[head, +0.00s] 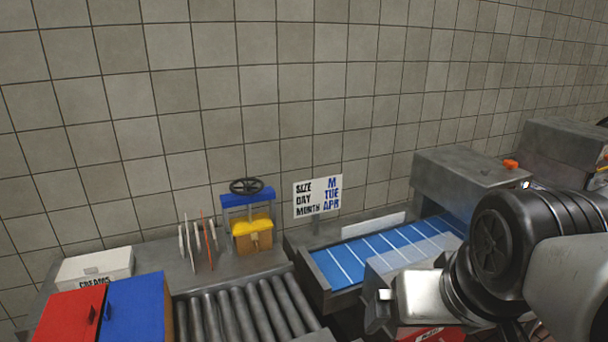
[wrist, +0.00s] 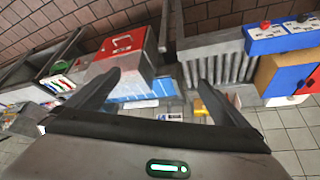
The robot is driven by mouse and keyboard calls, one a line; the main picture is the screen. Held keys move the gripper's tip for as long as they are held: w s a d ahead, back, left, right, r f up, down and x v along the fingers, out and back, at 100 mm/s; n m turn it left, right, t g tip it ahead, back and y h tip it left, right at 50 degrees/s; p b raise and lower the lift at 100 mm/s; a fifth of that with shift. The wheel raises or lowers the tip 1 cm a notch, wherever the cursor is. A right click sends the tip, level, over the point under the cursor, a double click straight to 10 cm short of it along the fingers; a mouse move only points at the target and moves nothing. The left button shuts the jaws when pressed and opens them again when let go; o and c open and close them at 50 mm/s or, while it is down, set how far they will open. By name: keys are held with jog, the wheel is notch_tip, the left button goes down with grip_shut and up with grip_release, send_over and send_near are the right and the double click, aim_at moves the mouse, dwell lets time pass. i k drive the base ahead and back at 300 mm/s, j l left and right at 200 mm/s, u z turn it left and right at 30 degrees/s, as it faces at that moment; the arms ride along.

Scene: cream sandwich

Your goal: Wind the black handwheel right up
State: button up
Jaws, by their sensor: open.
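The black handwheel (head: 246,186) lies flat on top of a small press on the counter by the tiled wall, in the head view. The press has a blue top bar (head: 248,198), a yellow block (head: 251,223) below it and a brown lower body. I cannot make out the handwheel in the wrist view. My gripper (wrist: 160,78) is open, its two dark fingers spread with nothing held between them. In the head view my arm is at the lower right, well apart from the press and handwheel.
Thin discs on a rack (head: 197,243) stand just left of the press. A sign (head: 317,197) and a blue belt (head: 345,262) are to its right. Metal rollers (head: 245,310) lie in front, beside blue (head: 137,305) and red (head: 68,317) boxes. The wall above the handwheel is bare.

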aim_at(247, 188)
jog(key=i+u, duration=0.25)
jog(key=u, duration=0.2)
jog(key=i+u, duration=0.25)
jog(key=u, duration=0.15)
